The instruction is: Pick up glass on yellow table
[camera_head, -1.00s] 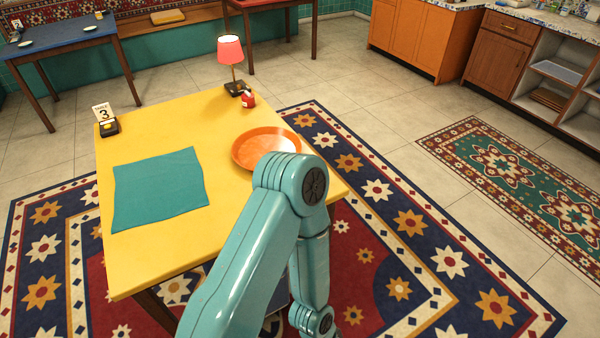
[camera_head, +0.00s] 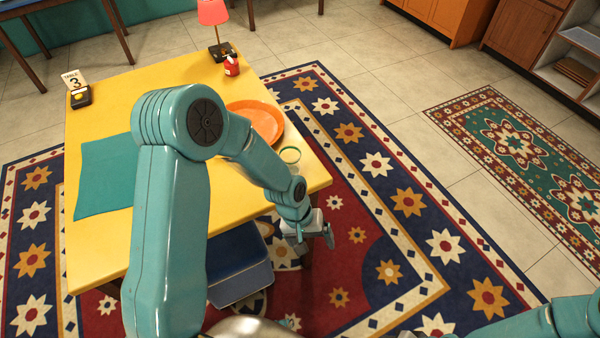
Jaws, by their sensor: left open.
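The yellow table (camera_head: 110,110) stands at the left of the head view. A small clear glass with a greenish rim (camera_head: 290,155) stands on it near its right edge, beside an orange plate (camera_head: 262,120). My left arm reaches across the table's front and partly covers the plate. My left gripper (camera_head: 322,236) is open and empty, beyond the table's right front edge and below the glass in the picture, apart from it. Part of my right arm shows at the bottom right; its gripper is out of view.
Patterned rug lies to the right.

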